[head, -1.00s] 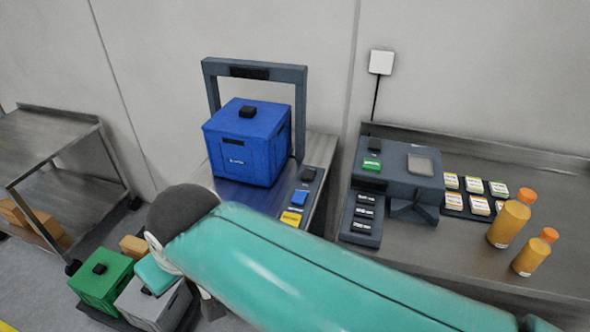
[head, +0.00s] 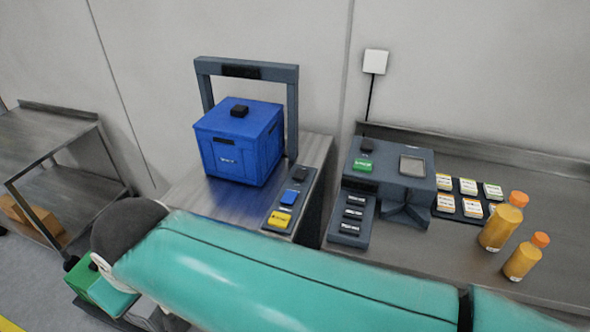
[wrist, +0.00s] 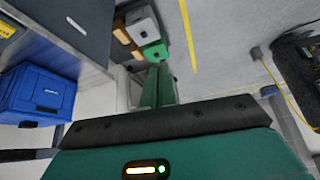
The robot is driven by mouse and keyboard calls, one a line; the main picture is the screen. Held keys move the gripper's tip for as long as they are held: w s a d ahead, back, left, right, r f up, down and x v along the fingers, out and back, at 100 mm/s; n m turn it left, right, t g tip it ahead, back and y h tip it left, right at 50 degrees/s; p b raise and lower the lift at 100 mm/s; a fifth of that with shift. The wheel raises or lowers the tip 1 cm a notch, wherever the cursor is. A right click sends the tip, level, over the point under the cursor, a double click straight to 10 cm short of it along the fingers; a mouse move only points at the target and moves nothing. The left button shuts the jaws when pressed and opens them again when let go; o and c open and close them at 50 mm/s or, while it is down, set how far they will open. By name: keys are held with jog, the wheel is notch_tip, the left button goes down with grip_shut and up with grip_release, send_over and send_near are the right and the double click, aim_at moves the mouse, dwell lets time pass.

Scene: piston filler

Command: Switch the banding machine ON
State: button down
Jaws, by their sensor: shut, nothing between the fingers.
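The banding machine appears to be the steel table with a dark grey arch (head: 292,110) over it. A blue crate (head: 240,145) with a black knob on its lid stands under the arch; it also shows in the wrist view (wrist: 38,95). A dark control strip (head: 291,197) along the table's right edge carries a black, a blue (head: 289,197) and a yellow (head: 280,218) block. I cannot read their markings. My gripper (wrist: 158,72) shows in the wrist view as two green fingers shut together, empty, pointing toward the floor crates. My teal arm crosses below the panel in the head view.
A grey filler-like unit (head: 390,170) with a green button stands on the right bench, beside label cards (head: 470,198) and two orange bottles (head: 502,225). A metal shelf (head: 60,150) stands left. Green (wrist: 153,51) and grey (wrist: 141,24) crates are on the floor.

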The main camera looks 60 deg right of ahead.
jog(key=w+d+r+m, duration=0.2)
jog(key=w+d+m, duration=0.4)
jog(key=d, duration=0.5)
jog(key=m+g+h, duration=0.3)
jog(key=m+g, duration=0.2)
jog(key=m, duration=0.5)
send_over(299, 176)
jog(key=a, duration=0.3)
notch_tip(299, 176, down, 8)
jog(key=shift+s+r, duration=0.25)
jog(key=shift+s, duration=0.05)
jog(key=shift+d, duration=0.1)
jog(key=x, duration=0.4)
jog(key=a+x, duration=0.1)
jog(key=x, duration=0.8)
jog(key=shift+s+a+f, duration=0.15)
jog(key=shift+a+f, duration=0.15)
jog(key=shift+f, duration=0.3)
